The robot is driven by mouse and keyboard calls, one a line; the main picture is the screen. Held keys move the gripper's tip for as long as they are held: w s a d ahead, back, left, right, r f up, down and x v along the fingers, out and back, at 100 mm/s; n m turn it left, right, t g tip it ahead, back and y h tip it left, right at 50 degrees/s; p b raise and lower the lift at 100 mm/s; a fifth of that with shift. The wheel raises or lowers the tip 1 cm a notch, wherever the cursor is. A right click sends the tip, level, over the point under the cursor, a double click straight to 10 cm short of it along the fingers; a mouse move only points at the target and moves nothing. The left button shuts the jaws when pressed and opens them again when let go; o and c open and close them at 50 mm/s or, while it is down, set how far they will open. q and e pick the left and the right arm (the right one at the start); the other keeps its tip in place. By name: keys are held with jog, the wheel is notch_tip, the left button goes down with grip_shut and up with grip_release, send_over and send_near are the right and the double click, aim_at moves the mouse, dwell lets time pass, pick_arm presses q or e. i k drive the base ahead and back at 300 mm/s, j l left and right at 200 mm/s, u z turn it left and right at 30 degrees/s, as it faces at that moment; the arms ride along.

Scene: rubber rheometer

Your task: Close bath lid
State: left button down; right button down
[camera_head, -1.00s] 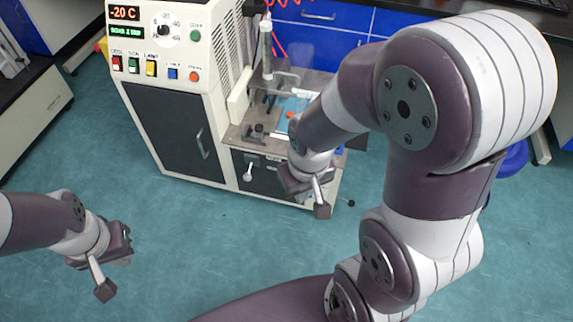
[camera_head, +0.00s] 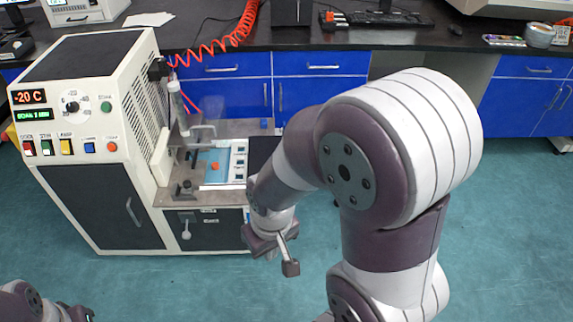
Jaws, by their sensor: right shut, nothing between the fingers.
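The bath (camera_head: 204,166) is a blue-floored recess in the worktop of the white rheometer (camera_head: 140,110), with a small red-orange knob or part in it. A clear panel that may be the bath lid stands behind the recess, but its outline is too faint to be sure how it sits. My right gripper (camera_head: 272,248) is shut and empty, in front of and to the right of the worktop, apart from the bath. My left gripper (camera_head: 82,314) shows only partly at the bottom left edge, far from the bath; its fingers are cut off.
The rheometer's control panel (camera_head: 75,123) reads -20 C. A grey handle (camera_head: 186,234) is on the front below the worktop. A coiled red hose (camera_head: 232,40) runs behind. Blue cabinets (camera_head: 318,98) under a black bench stand at the back. The floor in front is clear.

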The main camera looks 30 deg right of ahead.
aim_at(260, 148)
jog(key=k+z, duration=0.1)
jog(key=z, duration=0.9)
jog(key=i+l+u, duration=0.3)
jog(key=i, duration=0.2)
jog(key=i+l+u, duration=0.25)
jog(key=i+l, duration=0.15)
